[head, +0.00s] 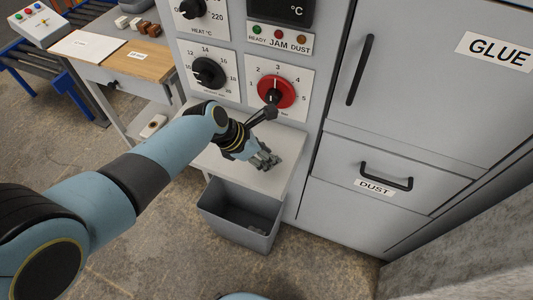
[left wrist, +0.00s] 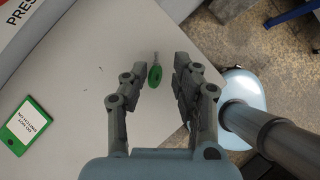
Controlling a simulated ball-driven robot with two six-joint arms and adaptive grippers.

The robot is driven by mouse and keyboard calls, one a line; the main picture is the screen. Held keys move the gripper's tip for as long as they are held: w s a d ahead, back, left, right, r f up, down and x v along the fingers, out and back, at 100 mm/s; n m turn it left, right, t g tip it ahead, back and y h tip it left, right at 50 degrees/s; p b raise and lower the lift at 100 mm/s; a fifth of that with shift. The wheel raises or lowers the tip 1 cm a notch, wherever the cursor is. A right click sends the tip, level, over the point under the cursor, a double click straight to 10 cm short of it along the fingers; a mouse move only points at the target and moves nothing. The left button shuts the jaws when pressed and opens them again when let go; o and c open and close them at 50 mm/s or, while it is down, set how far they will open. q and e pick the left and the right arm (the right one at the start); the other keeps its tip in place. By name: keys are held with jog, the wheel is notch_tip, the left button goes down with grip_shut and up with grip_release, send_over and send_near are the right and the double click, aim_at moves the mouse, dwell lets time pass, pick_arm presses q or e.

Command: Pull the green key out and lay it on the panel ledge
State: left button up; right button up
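The green key (left wrist: 155,76) shows in the left wrist view on the pale panel ledge (left wrist: 75,65), its thin metal shaft pointing up the picture. It looks to lie flat on the surface. My left gripper (left wrist: 160,62) is open, with one finger on each side of the key and gaps between. In the head view my left gripper (head: 266,160) is low over the ledge (head: 285,182) below the red dial, and the key is hidden there. My right gripper is in neither view.
A green-edged card (left wrist: 25,121) lies on the ledge. A grey bin (head: 241,212) is below the ledge's front edge. The panel has a red dial (head: 276,92) and a black dial (head: 209,73). Grey cabinet doors (head: 410,90) stand at right, a wooden-topped table (head: 145,62) at left.

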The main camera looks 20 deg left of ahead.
pick_arm(q)
jog(key=shift+r, duration=0.1)
jog(key=v, duration=1.1)
jog(key=shift+s+a+r, duration=0.2)
jog(key=shift+r, duration=0.1)
